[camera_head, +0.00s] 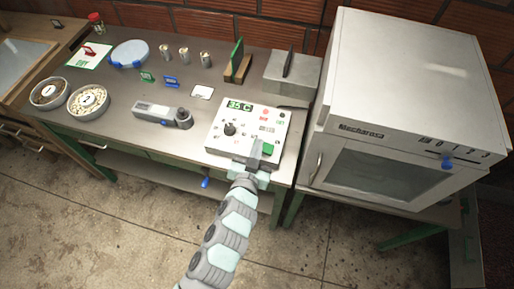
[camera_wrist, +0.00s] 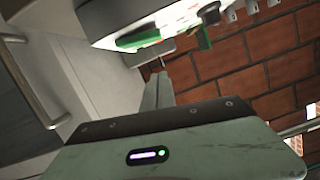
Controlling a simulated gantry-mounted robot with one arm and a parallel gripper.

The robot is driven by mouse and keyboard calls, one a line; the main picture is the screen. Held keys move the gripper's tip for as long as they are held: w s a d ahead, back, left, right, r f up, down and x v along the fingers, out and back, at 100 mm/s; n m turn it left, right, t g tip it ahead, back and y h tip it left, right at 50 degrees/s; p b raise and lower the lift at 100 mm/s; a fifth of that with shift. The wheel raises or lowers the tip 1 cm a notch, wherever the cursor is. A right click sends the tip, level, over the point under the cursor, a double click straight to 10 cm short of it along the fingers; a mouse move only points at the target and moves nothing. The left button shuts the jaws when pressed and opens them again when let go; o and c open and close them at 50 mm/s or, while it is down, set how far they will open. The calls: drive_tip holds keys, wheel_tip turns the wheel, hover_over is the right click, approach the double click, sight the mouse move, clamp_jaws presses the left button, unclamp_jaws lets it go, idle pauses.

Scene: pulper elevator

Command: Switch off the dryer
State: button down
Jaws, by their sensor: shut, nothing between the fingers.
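A white control box (camera_head: 225,140) stands at the front right of the workbench, with a green "35 C" display (camera_head: 239,106), a black knob (camera_head: 230,129) and a green switch (camera_head: 268,149). The switch shows large in the wrist view (camera_wrist: 138,38). My gripper (camera_head: 256,153) is shut and empty, just left of the green switch in the head view; contact cannot be told. Its fingers show in the wrist view (camera_wrist: 158,88). A large white oven-like cabinet (camera_head: 415,80) stands at right, with a dark window and a blue knob (camera_head: 447,162). No label says which is the dryer.
The workbench (camera_head: 185,85) also holds a grey handheld device (camera_head: 163,115), two sample dishes (camera_head: 88,100), several small metal cups (camera_head: 183,54), a round blue-handled tray (camera_head: 130,53) and a grey box (camera_head: 292,75). The floor in front is clear.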

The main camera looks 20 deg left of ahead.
drive_tip(key=shift+w+a+f, duration=0.2)
drive_tip(key=shift+w+f, duration=0.25)
drive_tip(key=shift+w, duration=0.2)
drive_tip(key=shift+w+a+f, duration=0.15)
drive_tip(key=shift+w+f, duration=0.25)
drive_tip(key=shift+w, duration=0.2)
drive_tip(key=shift+s+a+f+b, duration=0.1)
drive_tip(key=shift+s+f+b, duration=0.1)
drive_tip(key=shift+f, duration=0.35)
drive_tip(key=shift+s+f+b, duration=0.1)
drive_tip(key=shift+f+b, duration=0.05)
drive_tip(key=shift+f, duration=0.35)
drive_tip(key=shift+w+a+f, duration=0.1)
drive_tip(key=shift+f, duration=0.25)
drive_tip(key=shift+p, duration=0.35)
drive_tip(key=shift+a+n+p, duration=0.1)
drive_tip(key=shift+n+p, duration=0.2)
drive_tip(key=shift+p, duration=0.3)
drive_tip(key=shift+a+f, duration=0.1)
drive_tip(key=shift+f, duration=0.2)
drive_tip(key=r+p, duration=0.5)
drive_tip(key=shift+a+r, duration=0.15)
drive_tip(key=shift+a, duration=0.15)
drive_tip(key=f+v, duration=0.1)
drive_tip(key=v, duration=0.8)
drive_tip(key=shift+s+a, duration=0.25)
drive_tip(key=shift+s, duration=0.35)
